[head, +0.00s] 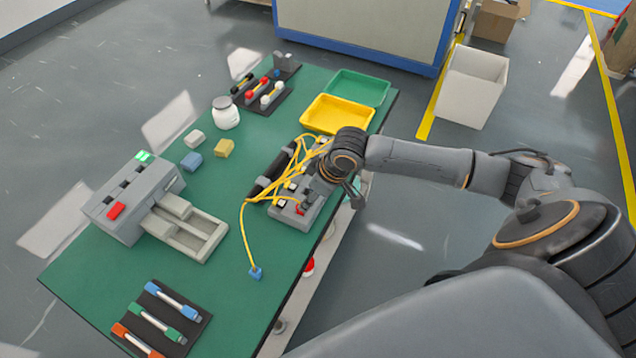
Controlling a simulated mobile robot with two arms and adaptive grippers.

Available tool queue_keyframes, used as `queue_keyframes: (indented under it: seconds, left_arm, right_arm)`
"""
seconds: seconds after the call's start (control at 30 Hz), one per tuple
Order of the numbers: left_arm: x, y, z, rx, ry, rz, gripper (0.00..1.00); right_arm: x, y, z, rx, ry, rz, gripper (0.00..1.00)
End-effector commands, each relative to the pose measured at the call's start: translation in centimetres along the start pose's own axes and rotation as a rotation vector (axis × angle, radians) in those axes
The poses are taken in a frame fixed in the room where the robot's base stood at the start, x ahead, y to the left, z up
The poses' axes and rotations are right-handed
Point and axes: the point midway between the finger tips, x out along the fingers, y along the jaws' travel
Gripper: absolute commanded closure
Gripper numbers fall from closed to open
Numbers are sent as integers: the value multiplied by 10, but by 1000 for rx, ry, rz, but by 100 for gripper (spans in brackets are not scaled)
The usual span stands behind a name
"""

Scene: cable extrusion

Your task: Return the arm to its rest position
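My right arm comes in from the right edge and reaches over the right side of the green table (222,262). Its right gripper (335,192) points down over the grey control box (287,214), next to the bundle of yellow cable (283,183). A dark finger shows at its right side; the other side blends into the box and cable, so its opening is unclear. I see nothing clearly held. The yellow cable's loose end has a blue plug (256,273) lying on the table. My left gripper is out of the picture.
A grey machine (130,205) with a red button stands at the left. Markers lie on a black mat (183,336) in front. A yellow tray (338,113) and a green tray (358,87) are at the back. Open floor lies right of the table, with a white bin (470,88).

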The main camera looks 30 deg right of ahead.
Motion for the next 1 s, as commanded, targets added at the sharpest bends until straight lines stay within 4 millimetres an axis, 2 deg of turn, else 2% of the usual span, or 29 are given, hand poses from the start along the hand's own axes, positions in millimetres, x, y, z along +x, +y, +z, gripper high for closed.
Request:
queue_keyframes:
  seconds: [0.1, 0.3, 0.5, 0.67, 0.77, 0.9, 1.0]
  left_arm:
    - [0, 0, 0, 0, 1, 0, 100]
    - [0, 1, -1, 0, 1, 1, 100]
    - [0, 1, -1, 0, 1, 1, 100]
    - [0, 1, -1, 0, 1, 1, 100]
    - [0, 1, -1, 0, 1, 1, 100]
    - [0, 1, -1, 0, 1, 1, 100]
    - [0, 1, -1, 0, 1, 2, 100]
  right_arm:
    - [-26, 1, 0, -2, 0, 2, 52]
    - [-53, 0, 0, -1, -1, 1, 52]
    - [-61, -1, 0, 0, -1, -1, 52]
    - [-57, -9, 1, -11, 1, -10, 52]
    - [-46, -35, 3, -43, 9, -34, 52]
    - [-31, -93, 9, -88, 45, -70, 52]
    - [-27, -127, 15, -80, 76, -73, 52]
